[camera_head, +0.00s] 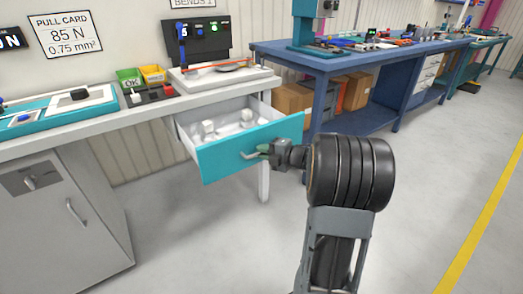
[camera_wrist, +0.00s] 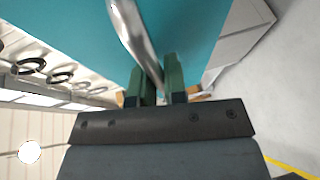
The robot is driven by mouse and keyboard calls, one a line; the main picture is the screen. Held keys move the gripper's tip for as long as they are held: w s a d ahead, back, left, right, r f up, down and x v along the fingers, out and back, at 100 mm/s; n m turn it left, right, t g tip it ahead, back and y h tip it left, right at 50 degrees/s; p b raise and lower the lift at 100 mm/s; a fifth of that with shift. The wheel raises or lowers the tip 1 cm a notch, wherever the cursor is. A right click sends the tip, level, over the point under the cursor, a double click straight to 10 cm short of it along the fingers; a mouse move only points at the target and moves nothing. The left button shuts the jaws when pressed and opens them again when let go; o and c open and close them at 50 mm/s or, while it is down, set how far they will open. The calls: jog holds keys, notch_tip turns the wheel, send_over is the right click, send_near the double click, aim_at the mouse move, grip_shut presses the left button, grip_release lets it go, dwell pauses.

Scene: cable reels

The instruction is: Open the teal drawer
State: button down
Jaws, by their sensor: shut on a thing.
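The teal drawer (camera_head: 225,155) sits under the white bench and is pulled out, with its white interior showing. Small white items (camera_head: 215,128) lie inside it. Its silver bar handle (camera_head: 250,155) is on the teal front. My gripper (camera_head: 266,151) is at the handle, coming from the right. In the wrist view, the green fingers of my gripper (camera_wrist: 158,85) are on either side of the silver handle (camera_wrist: 134,35), shut on it. The teal front (camera_wrist: 60,45) fills much of that view. The exact contact between fingers and handle is partly hidden.
The white bench (camera_head: 130,120) holds a teal tray, green and yellow bins (camera_head: 140,75) and a black device (camera_head: 195,42). A grey cabinet (camera_head: 60,225) stands at the left. A blue workbench (camera_head: 345,65) with boxes beneath is behind. The floor at right is clear.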

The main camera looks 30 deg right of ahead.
jog(key=shift+s, duration=0.1)
jog(key=c, duration=1.5)
grip_release()
jog(key=shift+o, duration=0.2)
jog(key=p+v, duration=0.3)
jog(key=v, duration=1)
jog(key=shift+s+d, duration=0.2)
jog(key=shift+s, duration=0.1)
jog(key=shift+r, duration=0.15)
